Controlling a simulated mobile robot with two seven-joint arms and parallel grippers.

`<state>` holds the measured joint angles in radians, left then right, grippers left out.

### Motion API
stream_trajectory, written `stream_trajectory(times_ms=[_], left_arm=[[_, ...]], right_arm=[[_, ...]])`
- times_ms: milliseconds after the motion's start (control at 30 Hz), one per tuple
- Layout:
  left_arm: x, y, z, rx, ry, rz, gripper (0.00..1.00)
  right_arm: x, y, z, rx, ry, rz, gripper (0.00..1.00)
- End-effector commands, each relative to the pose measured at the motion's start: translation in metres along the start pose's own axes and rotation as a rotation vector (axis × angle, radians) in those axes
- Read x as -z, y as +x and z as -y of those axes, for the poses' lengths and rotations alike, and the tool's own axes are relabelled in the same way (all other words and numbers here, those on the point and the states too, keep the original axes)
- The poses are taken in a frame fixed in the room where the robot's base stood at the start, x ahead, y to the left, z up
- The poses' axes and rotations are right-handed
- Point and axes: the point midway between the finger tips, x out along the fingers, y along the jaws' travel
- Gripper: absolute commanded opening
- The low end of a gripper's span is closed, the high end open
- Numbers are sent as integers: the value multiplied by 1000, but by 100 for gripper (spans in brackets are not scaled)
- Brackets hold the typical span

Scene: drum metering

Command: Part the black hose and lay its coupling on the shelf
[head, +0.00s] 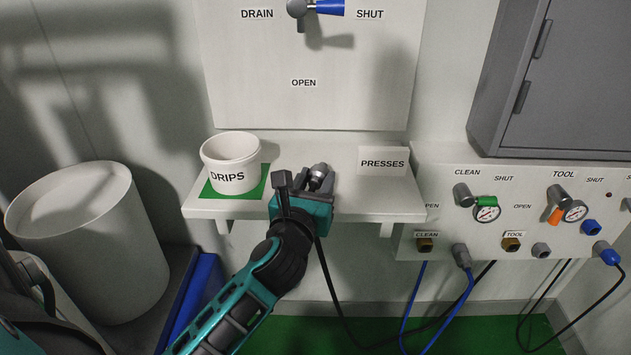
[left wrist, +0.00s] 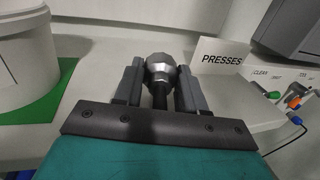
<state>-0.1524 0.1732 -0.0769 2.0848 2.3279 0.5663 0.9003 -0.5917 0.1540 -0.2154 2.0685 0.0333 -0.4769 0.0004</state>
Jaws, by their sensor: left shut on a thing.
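My left gripper (head: 304,183) is shut on a grey metal coupling (head: 319,172) at the front of the white shelf (head: 345,203). In the left wrist view the coupling (left wrist: 160,68) sits between the two dark fingers (left wrist: 158,88), its rounded end pointing away. I cannot tell if it touches the shelf. A black hose (head: 327,275) hangs from the gripper over the shelf's front edge and curves down to the right. Another black hose (head: 542,302) runs from a blue connector (head: 607,254) at the far right of the panel. My right gripper is not in view.
A white DRIPS tub (head: 231,162) stands on a green mat on the shelf's left. A PRESSES sign (head: 383,161) stands at the back right. A valve panel (head: 530,190) with gauges and ports adjoins on the right. A large white drum (head: 85,240) stands left.

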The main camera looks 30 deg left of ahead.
Motion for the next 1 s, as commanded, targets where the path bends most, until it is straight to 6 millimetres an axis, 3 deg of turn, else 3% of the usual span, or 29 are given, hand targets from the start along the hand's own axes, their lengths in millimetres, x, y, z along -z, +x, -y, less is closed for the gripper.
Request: stream_trajectory(times_ms=[1000], left_arm=[[23, -1, 0, -1, -5, -12, 0]], right_arm=[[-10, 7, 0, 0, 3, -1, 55]])
